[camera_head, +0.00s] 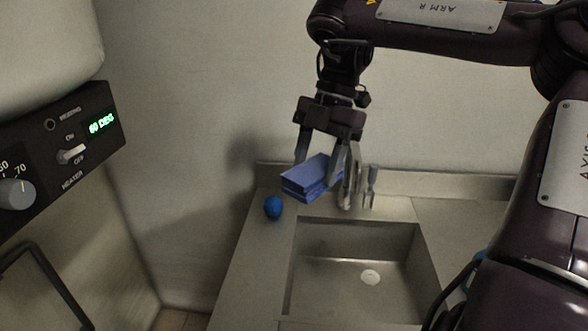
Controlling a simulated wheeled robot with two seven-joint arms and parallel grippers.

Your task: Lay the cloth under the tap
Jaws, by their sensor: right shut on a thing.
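My right gripper (318,168) reaches down from above and is shut on a blue folded block, which looks like the cloth (304,180). The cloth is held between the two fingers, slightly tilted, above the back left corner of the sink. The grey metal tap (348,190) stands at the back of the sink, just right of the cloth and partly behind the gripper's right finger. I cannot tell whether cloth and tap touch. My left gripper is not in view.
The steel sink (325,235) is empty, with a pale drain (370,276). A small blue round object (273,207) sits on the counter (248,262) left of it. A heater panel (60,150) with switch and dial stands at the left. The counter right of the sink is clear.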

